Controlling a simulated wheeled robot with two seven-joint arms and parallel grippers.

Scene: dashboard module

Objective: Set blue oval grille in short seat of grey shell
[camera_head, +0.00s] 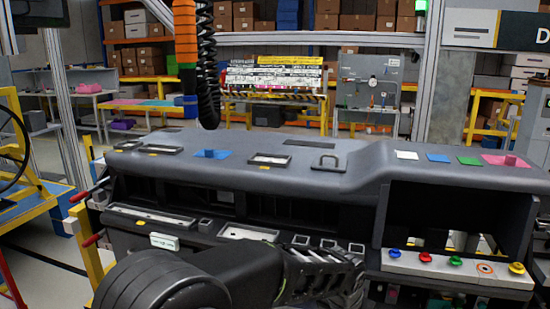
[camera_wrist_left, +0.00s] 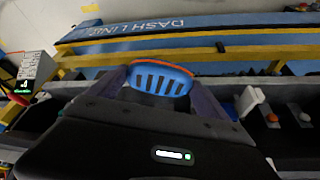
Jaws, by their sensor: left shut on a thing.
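A blue oval grille (camera_wrist_left: 160,78) with dark slots and an orange edge shows in the left wrist view. My left gripper (camera_wrist_left: 160,88) is shut on it, with one finger at each end. In the head view my left arm reaches in low at the front of the grey shell (camera_head: 240,150); the grille cannot be made out there. A long light-floored recess (camera_head: 150,216) and a shorter one (camera_head: 247,233) lie along the shell's lower front. The shorter one is just behind my arm. My right gripper is not in view.
Coloured knobs (camera_head: 455,261) sit on a white strip at the right. Red handles (camera_head: 90,240) stick out at the left. Small square sockets (camera_head: 328,243) lie close behind my gripper. The shell's top holds framed recesses and coloured pads (camera_head: 210,154). A black coiled hose (camera_head: 208,70) hangs above.

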